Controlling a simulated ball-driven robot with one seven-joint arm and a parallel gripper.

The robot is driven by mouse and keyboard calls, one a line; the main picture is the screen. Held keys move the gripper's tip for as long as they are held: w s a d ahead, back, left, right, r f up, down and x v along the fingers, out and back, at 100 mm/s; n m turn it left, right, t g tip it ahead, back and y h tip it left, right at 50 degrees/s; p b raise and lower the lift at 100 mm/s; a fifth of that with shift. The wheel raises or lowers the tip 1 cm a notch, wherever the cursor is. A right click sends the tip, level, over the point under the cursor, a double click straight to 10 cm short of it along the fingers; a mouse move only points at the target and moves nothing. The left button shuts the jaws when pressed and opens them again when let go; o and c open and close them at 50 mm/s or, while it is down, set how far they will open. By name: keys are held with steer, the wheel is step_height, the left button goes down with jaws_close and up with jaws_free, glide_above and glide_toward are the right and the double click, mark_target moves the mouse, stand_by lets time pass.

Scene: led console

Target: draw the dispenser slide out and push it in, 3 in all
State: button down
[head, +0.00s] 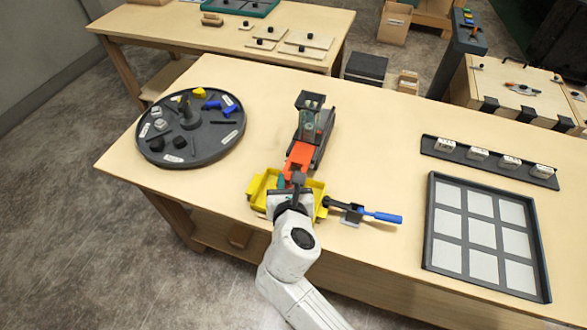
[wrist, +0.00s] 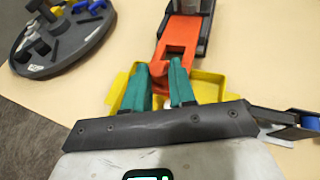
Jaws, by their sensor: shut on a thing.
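The dispenser (head: 312,115) stands upright on the bench, dark grey with a clear front. Its orange slide (head: 299,158) sticks out toward me, over the far side of a yellow tray (head: 257,191). In the wrist view the slide (wrist: 182,37) has a square opening and a raised near end. My gripper (head: 290,183) is over the tray at that near end. In the wrist view its teal fingers (wrist: 161,70) are shut on the slide's end, one on each side. The tray's inside is partly hidden by my gripper.
A round dark turntable (head: 219,141) with small parts is at the left. A blue-handled tool (head: 382,216) lies close right of the tray. A partitioned grey tray (head: 431,230) and a dark rack (head: 490,167) of small blocks are further right. Bench between is clear.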

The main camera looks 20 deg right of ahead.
steer(key=shift+s+a+f, duration=0.1)
steer(key=shift+s+a, duration=0.05)
steer(key=shift+s, duration=0.05)
steer(key=c, duration=1.1)
jaws_free()
steer(key=shift+s+a, duration=0.1)
steer(key=shift+c, duration=0.2)
steer(key=shift+o, duration=1)
steer(key=v, duration=1)
steer(key=shift+s+r, duration=0.25)
steer(key=shift+s, duration=0.05)
steer(key=shift+b, duration=0.3)
steer(key=shift+c, duration=0.5)
